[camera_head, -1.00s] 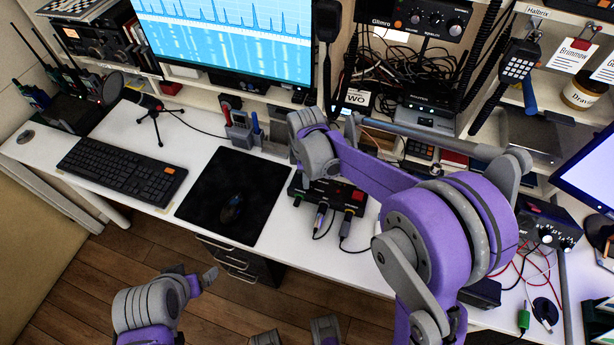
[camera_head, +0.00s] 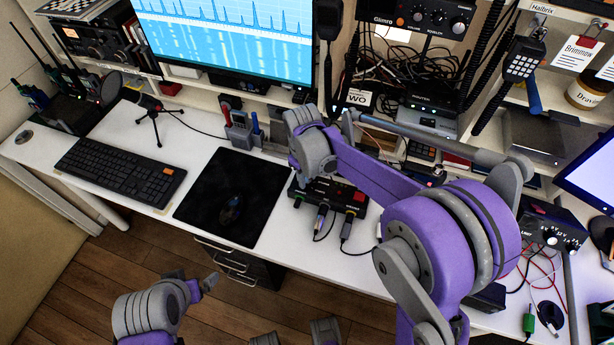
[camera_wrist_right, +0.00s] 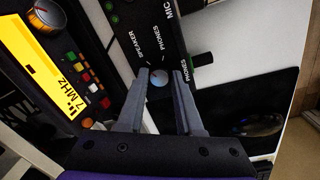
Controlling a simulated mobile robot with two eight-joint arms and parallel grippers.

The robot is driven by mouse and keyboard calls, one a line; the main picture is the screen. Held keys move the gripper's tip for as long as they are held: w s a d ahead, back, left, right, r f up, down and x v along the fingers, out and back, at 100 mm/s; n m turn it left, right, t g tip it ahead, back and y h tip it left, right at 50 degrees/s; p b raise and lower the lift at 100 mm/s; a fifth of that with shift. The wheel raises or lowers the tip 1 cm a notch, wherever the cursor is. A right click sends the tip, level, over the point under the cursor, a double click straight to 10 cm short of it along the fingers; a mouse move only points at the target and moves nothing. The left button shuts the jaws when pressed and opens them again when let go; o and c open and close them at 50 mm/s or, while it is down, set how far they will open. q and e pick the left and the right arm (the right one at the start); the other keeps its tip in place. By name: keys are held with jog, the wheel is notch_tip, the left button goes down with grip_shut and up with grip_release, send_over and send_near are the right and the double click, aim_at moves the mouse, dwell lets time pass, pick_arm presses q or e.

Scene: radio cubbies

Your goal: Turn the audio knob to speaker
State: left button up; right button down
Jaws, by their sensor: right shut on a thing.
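The black audio box (camera_head: 332,194) stands on the white desk, with cables at its front. In the right wrist view its top (camera_wrist_right: 150,30) carries white labels reading SPEAKER, PHONES and MIC. The small round audio knob (camera_wrist_right: 158,78) has a pale blue-grey top and sits between the fingertips of my right gripper (camera_wrist_right: 161,76), which is shut on it. Its exact pointing direction is too small to tell. In the head view my right wrist hides the knob. My left gripper (camera_head: 209,283) is low in front of the desk, away from the box; its jaw opening is unclear.
A black mouse pad (camera_head: 205,185) with a mouse (camera_head: 231,209) lies left of the box. A keyboard (camera_head: 120,172) is farther left. A radio with an orange display (camera_wrist_right: 60,85) is close beside the box in the wrist view. Shelves with cables stand behind.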

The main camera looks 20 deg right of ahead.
dwell(0.5)
jog(key=c, duration=0.6)
grip_release()
jog(key=shift+o, duration=0.2)
notch_tip(320, 180, up, 11)
jog(key=p, duration=0.1)
jog(key=shift+s+a, duration=0.15)
jog(key=shift+a, duration=0.15)
jog(key=shift+f, duration=0.1)
